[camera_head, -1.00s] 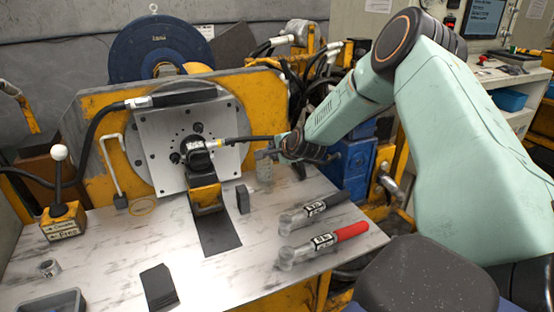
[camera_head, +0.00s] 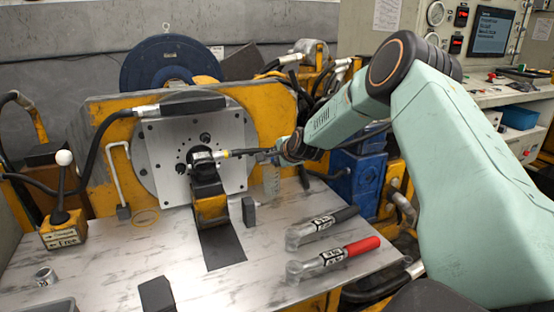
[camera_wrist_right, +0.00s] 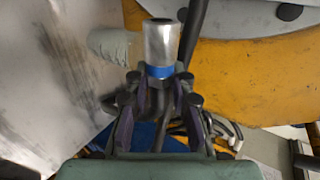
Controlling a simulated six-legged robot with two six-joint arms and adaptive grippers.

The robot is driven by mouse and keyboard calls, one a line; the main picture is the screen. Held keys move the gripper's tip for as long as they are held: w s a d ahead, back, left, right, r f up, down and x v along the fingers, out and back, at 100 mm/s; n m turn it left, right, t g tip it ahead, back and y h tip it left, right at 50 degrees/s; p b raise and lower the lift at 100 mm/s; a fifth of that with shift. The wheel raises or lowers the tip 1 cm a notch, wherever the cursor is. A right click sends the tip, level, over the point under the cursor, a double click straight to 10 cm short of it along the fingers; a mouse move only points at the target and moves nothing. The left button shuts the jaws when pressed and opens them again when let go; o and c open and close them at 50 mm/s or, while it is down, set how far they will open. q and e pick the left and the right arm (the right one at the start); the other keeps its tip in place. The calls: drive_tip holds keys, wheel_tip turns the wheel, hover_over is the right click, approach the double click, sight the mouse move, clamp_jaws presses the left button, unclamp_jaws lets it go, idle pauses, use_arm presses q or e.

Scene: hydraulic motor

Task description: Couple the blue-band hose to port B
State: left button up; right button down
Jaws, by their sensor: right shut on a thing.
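My right gripper (camera_wrist_right: 150,97) is shut on the blue-band hose, just behind its blue band (camera_wrist_right: 160,72). The hose's silver end (camera_wrist_right: 161,40) sticks out beyond the fingertips, its open mouth showing. In the head view the right gripper (camera_head: 276,157) is to the right of the black motor (camera_head: 203,160) on the round plate, apart from it. A yellow-band hose (camera_head: 225,153) runs to the motor from the right. The port letters are too small to read, so I cannot tell which is port B. My left gripper is out of view.
A pale cylinder (camera_head: 272,181) stands at the bench's back right, below my right gripper. Two hammer-like tools, one black-handled (camera_head: 322,226) and one red-handled (camera_head: 334,258), lie in front. A dark block (camera_head: 249,211) stands near the motor's yellow support (camera_head: 210,207).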

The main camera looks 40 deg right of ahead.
drive_tip(key=shift+w+a+p, duration=0.15)
drive_tip(key=shift+w+a, duration=0.05)
drive_tip(key=shift+a, duration=0.45)
drive_tip(key=shift+w+a+p, duration=0.15)
drive_tip(key=shift+w+a, duration=0.05)
drive_tip(key=shift+a, duration=0.4)
drive_tip(key=w+a+p, duration=0.1)
drive_tip(key=w+a, duration=0.1)
drive_tip(key=a, duration=0.6)
drive_tip(key=shift+w, duration=0.2)
drive_tip(key=shift+w+a, duration=0.1)
drive_tip(key=shift+a, duration=0.1)
idle(0.5)
drive_tip(key=shift+w+a+r, duration=0.1)
drive_tip(key=shift+w+a, duration=0.15)
drive_tip(key=shift+a, duration=0.45)
idle(0.6)
drive_tip(key=c, duration=1.1)
unclamp_jaws()
